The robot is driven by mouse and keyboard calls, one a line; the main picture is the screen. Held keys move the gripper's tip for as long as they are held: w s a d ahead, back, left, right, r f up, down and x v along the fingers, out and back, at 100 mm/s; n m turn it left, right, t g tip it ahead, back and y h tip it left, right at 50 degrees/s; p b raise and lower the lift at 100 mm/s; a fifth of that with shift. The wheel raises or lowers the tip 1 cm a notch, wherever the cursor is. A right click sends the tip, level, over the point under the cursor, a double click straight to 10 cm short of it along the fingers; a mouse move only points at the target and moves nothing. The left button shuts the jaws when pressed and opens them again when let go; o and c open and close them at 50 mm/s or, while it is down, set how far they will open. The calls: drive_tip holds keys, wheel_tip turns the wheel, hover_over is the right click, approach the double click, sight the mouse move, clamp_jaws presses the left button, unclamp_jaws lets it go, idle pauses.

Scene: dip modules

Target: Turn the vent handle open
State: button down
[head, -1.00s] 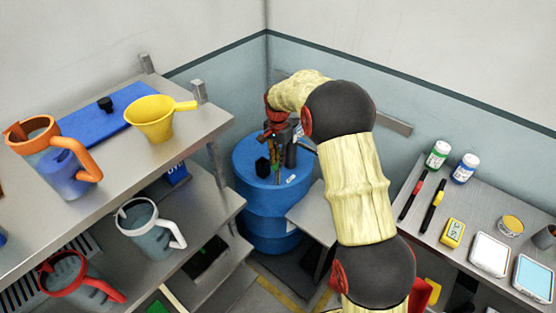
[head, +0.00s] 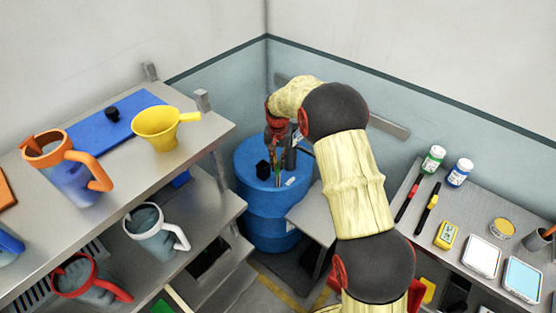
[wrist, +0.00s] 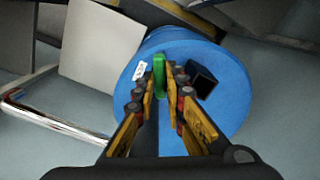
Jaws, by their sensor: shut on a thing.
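A blue drum (head: 268,225) stands in the corner; its round lid also fills the middle of the wrist view (wrist: 228,108). The vent handle (wrist: 158,72) is a small green bar on the lid. My gripper (wrist: 164,78) reaches down over the lid and is shut on the handle, with a fingertip on each side of it. In the head view, my gripper (head: 279,172) is small and partly hidden by my wrist, so the handle's exact angle is hard to tell there.
A black square cap (head: 263,170) stands on the lid beside my gripper, and a white label lies on the other side. A shelf (head: 205,145) with jugs and a yellow scoop (head: 157,128) is at left. A bench (head: 400,222) with bottles and pens is at right.

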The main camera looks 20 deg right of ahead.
sight(278, 165)
drive_tip(key=n+p, duration=0.2)
drive_tip(key=n, duration=0.4)
drive_tip(key=shift+r+n+p, duration=0.1)
drive_tip(key=shift+n+p, duration=0.2)
drive_tip(key=shift+p, duration=0.1)
drive_tip(key=n+p, duration=0.1)
drive_tip(key=n, duration=0.4)
drive_tip(key=shift+n, duration=0.3)
drive_tip(key=shift+p, duration=0.3)
drive_tip(key=c, duration=1.8)
unclamp_jaws()
drive_tip(key=shift+c, duration=0.2)
wheel_tip(278, 165, up, 12)
